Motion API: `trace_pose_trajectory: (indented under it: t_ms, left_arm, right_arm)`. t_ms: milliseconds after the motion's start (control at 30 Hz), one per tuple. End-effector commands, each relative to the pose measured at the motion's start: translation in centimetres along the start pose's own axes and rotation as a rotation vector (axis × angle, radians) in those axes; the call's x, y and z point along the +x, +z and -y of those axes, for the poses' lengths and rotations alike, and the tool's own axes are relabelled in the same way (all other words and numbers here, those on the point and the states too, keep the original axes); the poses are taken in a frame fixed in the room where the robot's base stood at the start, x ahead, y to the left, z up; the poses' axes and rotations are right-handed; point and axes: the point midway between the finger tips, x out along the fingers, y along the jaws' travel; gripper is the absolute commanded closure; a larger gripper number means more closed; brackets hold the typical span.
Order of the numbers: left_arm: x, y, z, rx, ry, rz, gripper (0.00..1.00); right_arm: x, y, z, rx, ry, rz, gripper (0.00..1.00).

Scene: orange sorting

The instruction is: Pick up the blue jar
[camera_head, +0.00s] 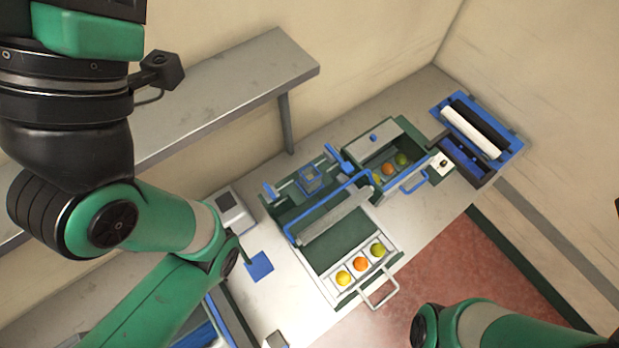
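I cannot make out a blue jar in the head view. Blue items in view are a flat square pad (259,266) on the bench, a square frame (311,179) at the back of the middle machine, and a small knob-like piece (373,138) on the box behind it. My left arm crosses the left side and hides part of the bench. My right arm shows only in part at the bottom right. Neither gripper's fingers are visible.
A tray with a handle (381,297) holds yellow, orange and yellow-green fruit. A second bin (413,181) holds more fruit. A blue rack (516,146) with white and black rolls stands far right. A grey scale-like box (231,211) and a shelf (240,80) are behind.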

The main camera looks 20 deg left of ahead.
Motion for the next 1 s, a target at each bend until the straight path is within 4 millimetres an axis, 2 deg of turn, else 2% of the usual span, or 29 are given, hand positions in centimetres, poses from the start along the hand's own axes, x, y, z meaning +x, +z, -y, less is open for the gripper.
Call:
trace_pose_trajectory:
  t_ms: [267, 367, 833, 1000]
  left_arm:
    - [0.00, 0.00, 0.00, 0.000, 0.000, 0.000, 1.00]
    - [0.00, 0.00, 0.00, 0.000, 0.000, 0.000, 0.86]
    - [0.00, 0.00, 0.00, 0.000, 0.000, 0.000, 0.01]
    - [0.00, 0.00, 0.00, 0.000, 0.000, 0.000, 0.00]
  right_arm:
    - [0.00, 0.00, 0.00, 0.000, 0.000, 0.000, 0.50]
    - [0.00, 0.00, 0.00, 0.000, 0.000, 0.000, 0.50]
    - [0.00, 0.00, 0.00, 0.000, 0.000, 0.000, 0.50]
    - [0.00, 0.00, 0.00, 0.000, 0.000, 0.000, 0.50]
